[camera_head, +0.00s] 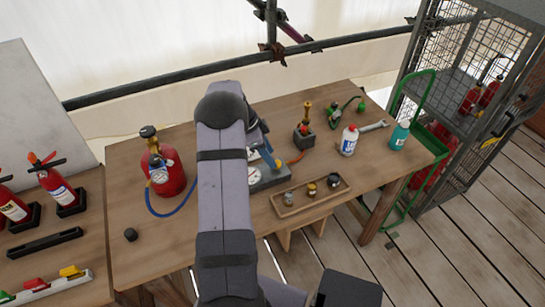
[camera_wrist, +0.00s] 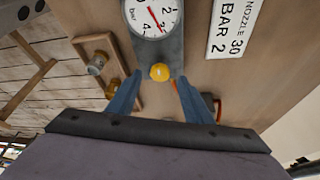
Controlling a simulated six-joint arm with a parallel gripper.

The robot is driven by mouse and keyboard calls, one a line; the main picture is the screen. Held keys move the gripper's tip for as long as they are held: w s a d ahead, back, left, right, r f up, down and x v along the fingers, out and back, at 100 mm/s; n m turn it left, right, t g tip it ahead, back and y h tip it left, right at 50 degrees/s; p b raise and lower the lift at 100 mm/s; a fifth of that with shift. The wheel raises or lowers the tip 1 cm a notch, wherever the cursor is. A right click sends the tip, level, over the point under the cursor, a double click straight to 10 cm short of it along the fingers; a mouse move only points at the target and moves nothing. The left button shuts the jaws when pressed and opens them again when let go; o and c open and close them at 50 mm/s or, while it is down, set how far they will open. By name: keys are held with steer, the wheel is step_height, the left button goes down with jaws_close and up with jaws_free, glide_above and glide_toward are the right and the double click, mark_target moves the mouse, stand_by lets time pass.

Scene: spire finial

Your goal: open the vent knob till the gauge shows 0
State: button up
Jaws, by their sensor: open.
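A round yellow knob (camera_wrist: 160,72) sits on a grey block (camera_wrist: 166,53), just below a white gauge (camera_wrist: 152,14) marked in bar. The gauge is cut off by the top edge; its red needle slants down to the right and I cannot read its value surely. My gripper (camera_wrist: 158,98) is open, its two blue fingers either side of the knob in the picture, with gaps on both sides. I cannot tell how far above the knob they are. In the head view my arm hides the knob; the grey block (camera_head: 272,181) and gauge (camera_head: 253,175) partly show.
A plate reading "NOZZLE 30 BAR 2" (camera_wrist: 232,25) lies beside the block. A wooden tray (camera_head: 311,208) with small fittings is in front of it. A red cylinder (camera_head: 173,183) with a blue hose stands left; a white bottle (camera_head: 348,142) and a teal bottle (camera_head: 399,135) stand right.

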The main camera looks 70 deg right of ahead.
steer(key=shift+p+x, duration=0.5)
steer(key=shift+x, duration=1.05)
steer(key=shift+c, duration=0.7)
steer(key=c, duration=0.9)
